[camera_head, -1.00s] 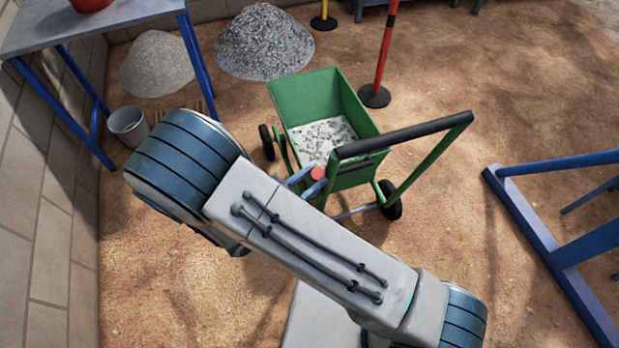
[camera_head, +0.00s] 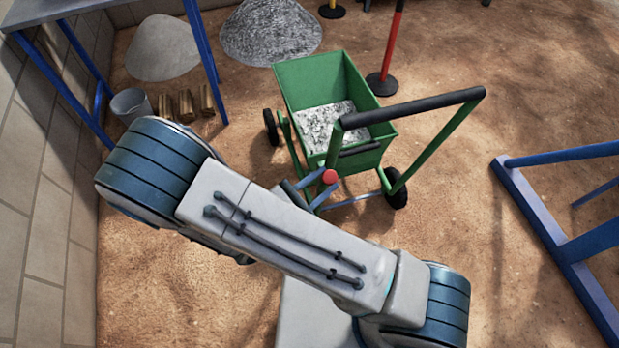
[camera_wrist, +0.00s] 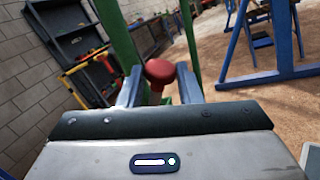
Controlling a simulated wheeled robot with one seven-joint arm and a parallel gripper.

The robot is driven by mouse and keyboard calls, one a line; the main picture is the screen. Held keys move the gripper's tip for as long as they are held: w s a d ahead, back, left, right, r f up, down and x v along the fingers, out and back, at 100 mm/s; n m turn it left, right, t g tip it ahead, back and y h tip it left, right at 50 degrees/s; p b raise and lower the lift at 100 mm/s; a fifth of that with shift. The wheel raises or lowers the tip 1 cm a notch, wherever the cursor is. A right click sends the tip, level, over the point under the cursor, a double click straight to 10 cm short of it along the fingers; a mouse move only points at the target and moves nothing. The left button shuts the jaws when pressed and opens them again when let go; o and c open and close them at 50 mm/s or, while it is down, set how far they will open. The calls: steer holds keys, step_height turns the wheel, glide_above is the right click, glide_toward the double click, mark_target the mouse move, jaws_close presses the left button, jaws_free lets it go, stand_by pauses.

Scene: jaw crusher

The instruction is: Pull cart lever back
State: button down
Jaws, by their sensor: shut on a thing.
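The green cart (camera_head: 310,82) stands on the dirt floor with grey gravel in its bin and a black handle bar (camera_head: 415,108) on its near side. The cart lever's red knob (camera_head: 330,176) shows at the near left of the cart, below the bin. In the wrist view the red knob (camera_wrist: 160,72) sits between my gripper's fingers (camera_wrist: 160,92). My gripper (camera_head: 312,190) is shut on the lever in the head view. The lever's shaft below the knob is mostly hidden by my gripper and arm.
A blue-legged table (camera_head: 80,75) and a grey bucket (camera_head: 131,104) stand at the left by the wall. A red post (camera_head: 390,55) stands behind the cart.

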steer(key=shift+s+d+f, duration=0.1)
steer(key=shift+s+f, duration=0.15)
steer(key=shift+f, duration=0.1)
steer(key=c, duration=1)
jaws_free()
steer(key=shift+c, duration=0.2)
steer(key=v, duration=1.4)
